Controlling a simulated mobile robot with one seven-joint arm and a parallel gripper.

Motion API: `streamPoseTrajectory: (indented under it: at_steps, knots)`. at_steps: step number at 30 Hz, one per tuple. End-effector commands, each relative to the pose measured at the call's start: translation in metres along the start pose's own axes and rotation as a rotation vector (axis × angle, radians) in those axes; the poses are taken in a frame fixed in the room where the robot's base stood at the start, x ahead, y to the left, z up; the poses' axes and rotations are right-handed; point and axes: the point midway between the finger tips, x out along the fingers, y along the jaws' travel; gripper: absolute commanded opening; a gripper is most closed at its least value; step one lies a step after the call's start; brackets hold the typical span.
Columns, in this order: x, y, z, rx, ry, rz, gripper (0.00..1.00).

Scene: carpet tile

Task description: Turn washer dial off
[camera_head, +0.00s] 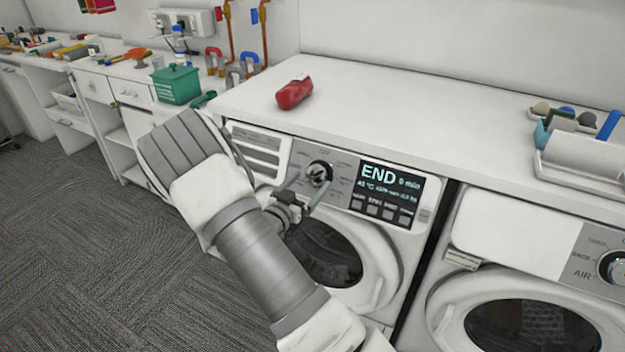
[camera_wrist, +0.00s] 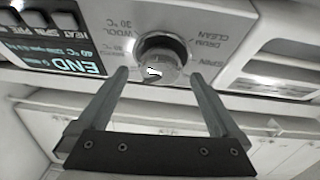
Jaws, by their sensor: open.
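The washer dial (camera_head: 319,173) is a round knob on the washer's grey panel, left of a lit display (camera_head: 387,191) that reads "END 0 min". The washer (camera_head: 345,225) is white with a round dark door. My gripper (camera_head: 298,196) is open, with its fingers pointing up at the dial from the front. In the wrist view the dial (camera_wrist: 158,66) appears between and a little beyond the two fingertips of my gripper (camera_wrist: 160,76). I see no clear contact. The pointer's exact setting is hard to read. My arm hides part of the washer's left front.
A white counter (camera_head: 420,105) runs above the washer, with a red object (camera_head: 294,92) on it. A second machine (camera_head: 540,270) stands at the right. A white tray (camera_head: 585,160) and a green box (camera_head: 177,84) sit on the worktops. Carpet (camera_head: 70,240) is open at the left.

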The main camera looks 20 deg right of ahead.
Motion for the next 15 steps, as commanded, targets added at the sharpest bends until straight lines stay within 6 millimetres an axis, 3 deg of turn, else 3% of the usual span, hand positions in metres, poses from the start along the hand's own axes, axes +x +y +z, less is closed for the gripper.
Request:
streamPoseTrajectory:
  at_steps: [6,15]
  knots:
    - [0.021,0.0,0.0,0.001,0.0,0.0,1.0]
    - [0.023,0.0,0.0,0.001,-0.001,0.0,1.0]
